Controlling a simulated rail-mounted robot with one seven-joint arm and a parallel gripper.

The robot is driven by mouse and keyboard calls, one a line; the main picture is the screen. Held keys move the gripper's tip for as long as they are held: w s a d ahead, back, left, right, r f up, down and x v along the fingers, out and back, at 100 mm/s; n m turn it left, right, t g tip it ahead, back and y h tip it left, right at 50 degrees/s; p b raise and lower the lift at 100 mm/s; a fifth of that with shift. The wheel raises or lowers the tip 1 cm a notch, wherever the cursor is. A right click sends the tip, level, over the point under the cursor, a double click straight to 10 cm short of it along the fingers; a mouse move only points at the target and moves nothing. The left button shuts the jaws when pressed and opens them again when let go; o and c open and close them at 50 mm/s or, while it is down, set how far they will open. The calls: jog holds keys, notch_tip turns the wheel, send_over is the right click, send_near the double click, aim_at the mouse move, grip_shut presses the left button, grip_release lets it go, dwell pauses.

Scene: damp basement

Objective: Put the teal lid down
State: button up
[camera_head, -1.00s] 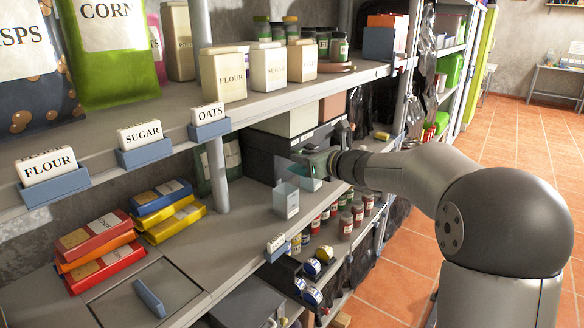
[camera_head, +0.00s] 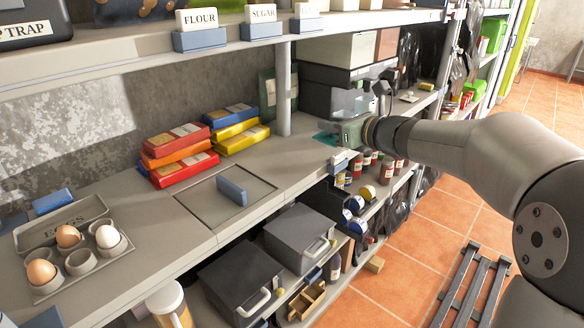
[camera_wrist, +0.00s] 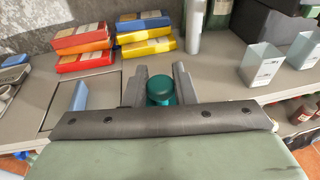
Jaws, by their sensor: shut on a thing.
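The teal lid (camera_wrist: 160,92) is round with a raised knob. It sits between the two fingers of my gripper (camera_wrist: 158,75) in the wrist view, and the gripper is shut on it. In the head view the teal lid (camera_head: 325,138) shows as a small patch at the tip of my gripper (camera_head: 338,136), over the grey shelf (camera_head: 290,160) near its front edge. Whether the lid touches the shelf, I cannot tell. My gripper partly hides it.
Two pale open cups, one nearer (camera_wrist: 262,68) and one farther right (camera_wrist: 301,48), stand right of my gripper. Red, orange, yellow and blue packets (camera_head: 180,150) lie left. A post (camera_head: 284,90) rises behind. An egg tray (camera_head: 75,245) is far left.

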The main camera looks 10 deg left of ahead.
jog(key=w+a+f, duration=0.2)
jog(key=w+f, duration=0.1)
jog(key=w+a+f, duration=0.2)
jog(key=w+f, duration=0.1)
jog(key=w, duration=0.1)
jog(key=w+a+f, duration=0.2)
jog(key=w+f, duration=0.1)
jog(key=w, duration=0.1)
jog(key=shift+w+f, duration=0.1)
jog(key=shift+w, duration=0.15)
jog(key=shift+w+a+f, duration=0.1)
jog(key=shift+w+f, duration=0.1)
jog(key=shift+f, duration=0.2)
jog(key=shift+w+a+f, duration=0.1)
jog(key=shift+w+f, duration=0.05)
jog(key=shift+f, duration=1.5)
jog(key=shift+f+b, duration=0.2)
jog(key=shift+b, duration=0.15)
jog(key=o, duration=1)
